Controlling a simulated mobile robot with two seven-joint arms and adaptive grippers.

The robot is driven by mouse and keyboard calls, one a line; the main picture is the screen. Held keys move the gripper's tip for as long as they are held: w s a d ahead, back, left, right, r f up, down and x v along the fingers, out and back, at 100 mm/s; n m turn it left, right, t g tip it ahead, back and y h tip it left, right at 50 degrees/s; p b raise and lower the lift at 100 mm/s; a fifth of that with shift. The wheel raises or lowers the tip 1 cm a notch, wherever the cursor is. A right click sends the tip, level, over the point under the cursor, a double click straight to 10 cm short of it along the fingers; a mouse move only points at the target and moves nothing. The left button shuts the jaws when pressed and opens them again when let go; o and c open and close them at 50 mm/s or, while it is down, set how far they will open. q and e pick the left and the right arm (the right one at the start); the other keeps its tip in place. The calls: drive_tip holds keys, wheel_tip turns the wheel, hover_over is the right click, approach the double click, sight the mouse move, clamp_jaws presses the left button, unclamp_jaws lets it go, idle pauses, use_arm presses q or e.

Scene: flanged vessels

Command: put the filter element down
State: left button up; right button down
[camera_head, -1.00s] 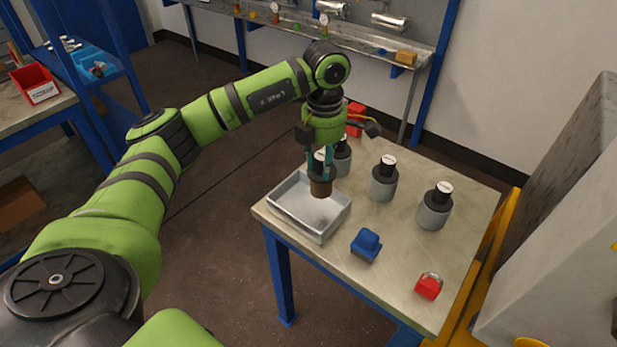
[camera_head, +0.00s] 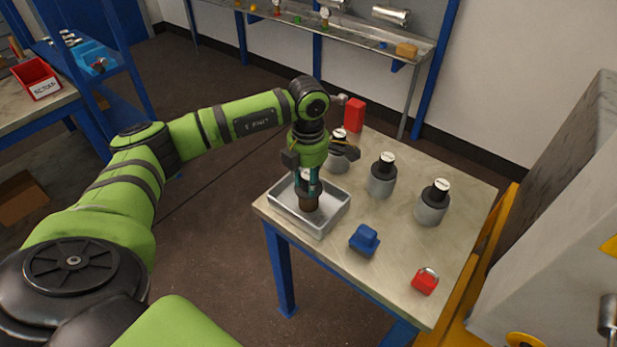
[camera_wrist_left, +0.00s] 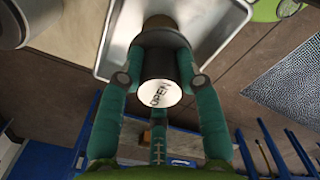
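The filter element (camera_head: 308,204) is a brown cylinder with a dark upper part. It is upright over the grey metal tray (camera_head: 331,222), low inside its rim; I cannot tell whether it touches the tray floor. My left gripper (camera_head: 307,183) comes from above with its fingers closed around the element's dark top. In the left wrist view, the fingers press on both sides of the dark part, below the white round cap face (camera_wrist_left: 160,93) lettered "OPEN". The tray's rim (camera_wrist_left: 228,43) shows behind it. My right gripper is out of view.
Several grey flanged vessels with black caps, such as the middle one (camera_head: 382,180), stand on the table (camera_head: 318,251) right of the tray. A blue object (camera_head: 364,240), a red padlock (camera_head: 425,281) and a red block (camera_head: 354,115) also stand there. The table's front right is mostly clear.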

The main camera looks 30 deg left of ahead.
use_arm(q)
drive_tip(key=o, duration=0.3)
drive_tip(key=shift+r, duration=0.15)
wheel_tip(320, 180, up, 12)
drive_tip(key=shift+b, duration=0.8)
